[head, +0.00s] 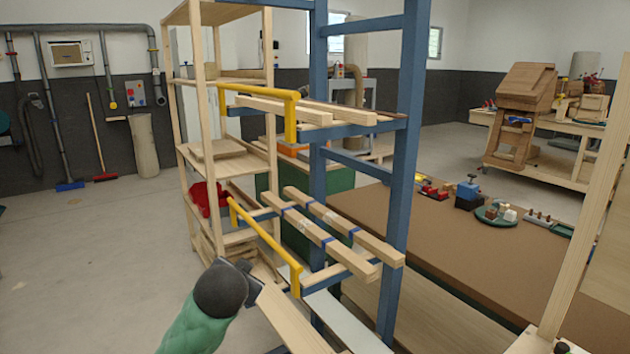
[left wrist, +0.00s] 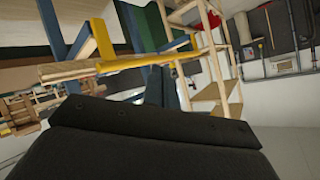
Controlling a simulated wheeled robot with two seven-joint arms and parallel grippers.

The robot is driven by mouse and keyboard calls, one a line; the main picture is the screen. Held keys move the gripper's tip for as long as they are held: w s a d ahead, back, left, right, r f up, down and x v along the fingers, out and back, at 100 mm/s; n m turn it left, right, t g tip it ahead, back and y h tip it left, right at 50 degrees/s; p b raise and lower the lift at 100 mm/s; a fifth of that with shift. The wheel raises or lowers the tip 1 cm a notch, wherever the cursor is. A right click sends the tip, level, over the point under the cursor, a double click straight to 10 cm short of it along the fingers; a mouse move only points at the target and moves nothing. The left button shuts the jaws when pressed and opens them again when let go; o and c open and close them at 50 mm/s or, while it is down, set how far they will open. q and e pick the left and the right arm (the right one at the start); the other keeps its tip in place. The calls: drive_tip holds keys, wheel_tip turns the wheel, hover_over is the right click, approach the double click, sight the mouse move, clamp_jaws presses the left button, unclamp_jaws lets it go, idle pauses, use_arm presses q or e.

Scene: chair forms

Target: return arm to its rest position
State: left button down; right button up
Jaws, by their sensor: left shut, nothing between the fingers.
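My left arm (head: 200,325), with a green sleeve and a dark rounded joint, comes in from the bottom of the head view. My left gripper (head: 250,280) is a small dark shape just past that joint, largely hidden by it. It is shut and empty, in front of the lower part of the rack. In the left wrist view the dark gripper body (left wrist: 150,140) fills the bottom and the fingertips cannot be made out. My right gripper is in neither view.
A blue rack (head: 400,180) with yellow rails (head: 290,120) holds wooden bars (head: 320,230) close ahead. A wooden shelf (head: 205,140) stands behind it. A brown-topped table (head: 470,240) with small tools is at the right. Open floor (head: 90,260) lies to the left.

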use_arm(q)
drive_tip(key=s+d+f+n+g+h, duration=0.1)
drive_tip(key=s+f+g, duration=0.4)
drive_tip(key=s+f, duration=1.2)
drive_tip(key=s+d+f+n+g+h, duration=0.1)
drive_tip(key=s+f+g, duration=0.3)
drive_tip(key=s+f, duration=1.4)
drive_tip(key=s+n+p, duration=0.1)
drive_tip(key=s, duration=0.4)
drive_tip(key=shift+s+d+f+g, duration=0.2)
drive_tip(key=shift+d+f+g, duration=0.05)
drive_tip(key=shift+g, duration=0.15)
